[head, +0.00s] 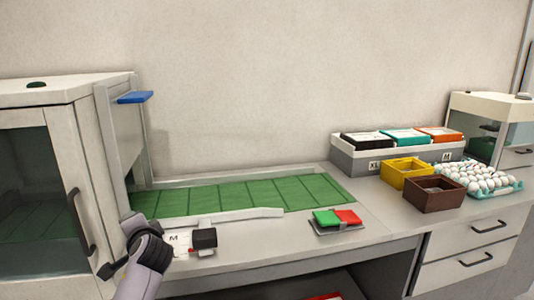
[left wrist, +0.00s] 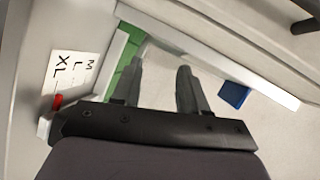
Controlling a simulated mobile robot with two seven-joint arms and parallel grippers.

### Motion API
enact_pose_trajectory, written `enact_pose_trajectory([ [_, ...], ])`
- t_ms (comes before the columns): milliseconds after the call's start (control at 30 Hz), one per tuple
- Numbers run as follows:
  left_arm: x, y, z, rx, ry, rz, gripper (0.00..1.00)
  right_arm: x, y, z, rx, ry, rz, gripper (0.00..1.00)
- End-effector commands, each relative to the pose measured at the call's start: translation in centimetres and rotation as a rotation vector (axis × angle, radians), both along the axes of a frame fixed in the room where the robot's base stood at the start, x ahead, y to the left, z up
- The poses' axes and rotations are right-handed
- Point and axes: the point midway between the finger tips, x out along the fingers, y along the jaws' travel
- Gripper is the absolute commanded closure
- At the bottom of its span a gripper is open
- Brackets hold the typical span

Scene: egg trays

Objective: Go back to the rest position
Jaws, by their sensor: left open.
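My left arm comes in at the bottom left of the head view, in front of the white cabinet's right edge. Its fingers cannot be made out clearly there. In the left wrist view my left gripper (left wrist: 160,75) is open, its two dark fingers apart with nothing between them. Beyond the fingers are a pale surface and a strip of green. My right gripper is in neither view.
A size card (left wrist: 75,75) lies left of the fingers. The green belt (head: 240,197) is empty. A glass-door cabinet (head: 60,100) stands left. A brown box (head: 433,198), yellow box (head: 393,178) and egg tray (head: 515,187) stand right. A red-green pad (head: 337,217) lies in front.

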Motion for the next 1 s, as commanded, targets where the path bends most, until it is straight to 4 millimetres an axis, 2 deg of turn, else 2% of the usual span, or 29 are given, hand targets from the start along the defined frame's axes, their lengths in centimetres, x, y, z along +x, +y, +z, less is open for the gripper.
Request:
enact_pose_trajectory([
  [33,-1.2,-0.4,-3.1,-0.046,0.011,-0.03,0.57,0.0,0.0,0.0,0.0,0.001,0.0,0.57],
  [200,-5.2,-2.1,-11.0,-0.225,0.02,-0.12,0.57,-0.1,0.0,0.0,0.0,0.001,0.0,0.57],
  [367,-10.3,-3.9,-17.3,-0.411,0.03,-0.18,0.57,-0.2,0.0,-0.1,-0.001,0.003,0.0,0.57],
  [500,-15.5,-5.6,-21.4,-0.585,0.037,-0.211,0.57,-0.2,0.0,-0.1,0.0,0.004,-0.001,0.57],
  [700,-23.6,-8.1,-25.4,-0.853,0.046,-0.217,0.57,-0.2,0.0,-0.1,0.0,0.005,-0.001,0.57],
  [900,-30.9,-10.0,-26.8,-1.098,0.044,-0.181,0.57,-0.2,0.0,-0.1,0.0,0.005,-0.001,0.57],
  [1000,-33.3,-10.6,-26.9,-1.183,0.042,-0.159,0.57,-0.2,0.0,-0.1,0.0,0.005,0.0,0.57],
])
